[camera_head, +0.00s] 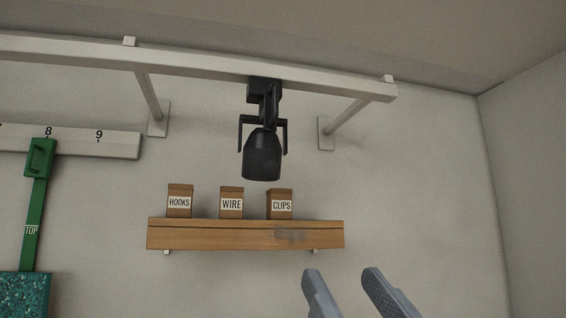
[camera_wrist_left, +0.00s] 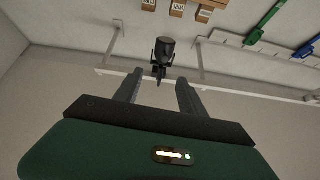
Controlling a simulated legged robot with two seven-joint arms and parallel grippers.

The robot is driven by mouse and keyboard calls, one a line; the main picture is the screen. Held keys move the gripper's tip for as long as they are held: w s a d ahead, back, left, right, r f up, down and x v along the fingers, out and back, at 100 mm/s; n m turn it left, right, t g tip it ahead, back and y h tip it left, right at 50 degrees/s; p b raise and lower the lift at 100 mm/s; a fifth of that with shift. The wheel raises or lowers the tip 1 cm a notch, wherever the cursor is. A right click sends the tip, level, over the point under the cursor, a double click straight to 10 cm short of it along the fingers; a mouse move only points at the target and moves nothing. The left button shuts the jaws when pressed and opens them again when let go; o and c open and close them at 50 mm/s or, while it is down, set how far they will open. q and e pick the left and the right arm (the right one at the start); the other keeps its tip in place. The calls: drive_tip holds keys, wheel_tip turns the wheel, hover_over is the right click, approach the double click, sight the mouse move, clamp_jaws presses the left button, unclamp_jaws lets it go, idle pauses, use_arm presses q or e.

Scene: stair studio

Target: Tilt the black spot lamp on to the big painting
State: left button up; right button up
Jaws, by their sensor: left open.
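The black spot lamp (camera_head: 262,153) hangs from a white rail on the wall, held in a black yoke, its head pointing down in the head view. In the left wrist view the lamp (camera_wrist_left: 164,50) shows upside down, beyond and between the fingers. My left gripper (camera_head: 343,272) is open and empty at the bottom of the head view, below and right of the lamp, apart from it. Its fingers also show in the left wrist view (camera_wrist_left: 159,92). The big painting cannot be made out for certain; a teal speckled panel (camera_head: 24,295) shows partly at the lower left. My right gripper is not in view.
The white rail (camera_head: 200,66) runs across the top on wall brackets. A wooden shelf (camera_head: 245,236) below the lamp bears boxes marked HOOKS (camera_head: 180,201), WIRE (camera_head: 231,203) and CLIPS (camera_head: 281,205). The wall at right is bare.

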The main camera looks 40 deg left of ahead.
use_arm(q)
drive_tip(key=h+p, duration=0.2)
drive_tip(key=p, duration=0.2)
approach(273, 168)
drive_tip(key=shift+g, duration=0.5)
drive_tip(key=p+x, duration=0.4)
drive_tip(key=x, duration=0.1)
drive_tip(key=r+p+x, duration=0.1)
drive_tip(key=p+x, duration=0.3)
drive_tip(key=x, duration=0.1)
drive_tip(key=shift+d+f, duration=0.1)
drive_tip(key=shift+d, duration=0.15)
drive_tip(key=shift+w+a+p, duration=0.3)
drive_tip(key=shift+w+a, duration=0.05)
drive_tip(key=shift+a, duration=0.15)
drive_tip(key=shift+s+d, duration=0.1)
drive_tip(key=shift+d, duration=0.1)
drive_tip(key=c, duration=0.6)
clamp_jaws()
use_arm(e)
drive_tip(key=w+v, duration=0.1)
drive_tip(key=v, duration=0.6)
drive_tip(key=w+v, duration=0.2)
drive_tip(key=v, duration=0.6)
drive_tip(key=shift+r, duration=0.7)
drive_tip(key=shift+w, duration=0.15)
